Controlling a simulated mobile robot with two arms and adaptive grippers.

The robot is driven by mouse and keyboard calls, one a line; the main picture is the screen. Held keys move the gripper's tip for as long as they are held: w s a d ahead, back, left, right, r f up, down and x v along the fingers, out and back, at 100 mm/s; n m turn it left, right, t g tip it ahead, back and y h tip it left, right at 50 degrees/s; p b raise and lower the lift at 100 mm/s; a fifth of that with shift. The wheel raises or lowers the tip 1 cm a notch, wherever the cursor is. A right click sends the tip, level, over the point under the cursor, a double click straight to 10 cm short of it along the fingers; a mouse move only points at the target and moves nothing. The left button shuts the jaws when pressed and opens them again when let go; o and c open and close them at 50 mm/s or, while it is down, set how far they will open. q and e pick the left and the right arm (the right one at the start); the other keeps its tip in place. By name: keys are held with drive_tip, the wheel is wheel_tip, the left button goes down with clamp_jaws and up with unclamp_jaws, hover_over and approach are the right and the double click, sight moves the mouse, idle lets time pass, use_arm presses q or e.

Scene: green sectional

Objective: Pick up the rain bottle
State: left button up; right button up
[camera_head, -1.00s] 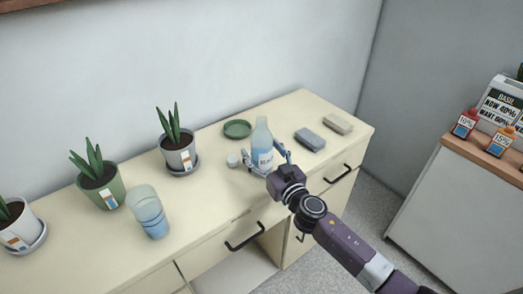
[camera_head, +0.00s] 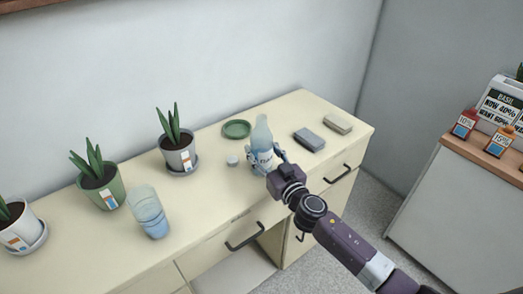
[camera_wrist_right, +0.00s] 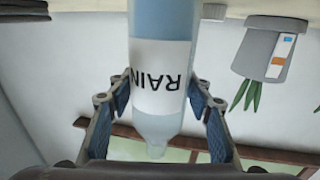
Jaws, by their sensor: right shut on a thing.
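The rain bottle (camera_head: 262,143) is clear with blue liquid and a white label, and stands near the front right of the cream cabinet top. In the right wrist view the label on the bottle (camera_wrist_right: 160,88) reads RAIN, upside down. My right gripper (camera_head: 264,160) is shut on the bottle, with a blue-padded finger on each side of it, as the right wrist view (camera_wrist_right: 166,110) shows. I cannot tell whether the bottle's base touches the cabinet top. My left gripper is not in view.
A small white cap (camera_head: 232,160) and a green saucer (camera_head: 237,129) lie near the bottle. Grey (camera_head: 309,139) and beige (camera_head: 338,123) blocks lie to the right. Potted plants (camera_head: 178,152) and a blue-banded clear cup (camera_head: 149,212) stand to the left.

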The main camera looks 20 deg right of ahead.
sight(266, 138)
wheel_tip(266, 138, up, 6)
drive_tip(key=shift+r+p, duration=0.25)
drive_tip(key=shift+p, duration=0.9)
wheel_tip(266, 138, up, 12)
drive_tip(key=shift+f+p, duration=0.15)
drive_tip(key=shift+p, duration=0.45)
drive_tip(key=shift+r, duration=0.8)
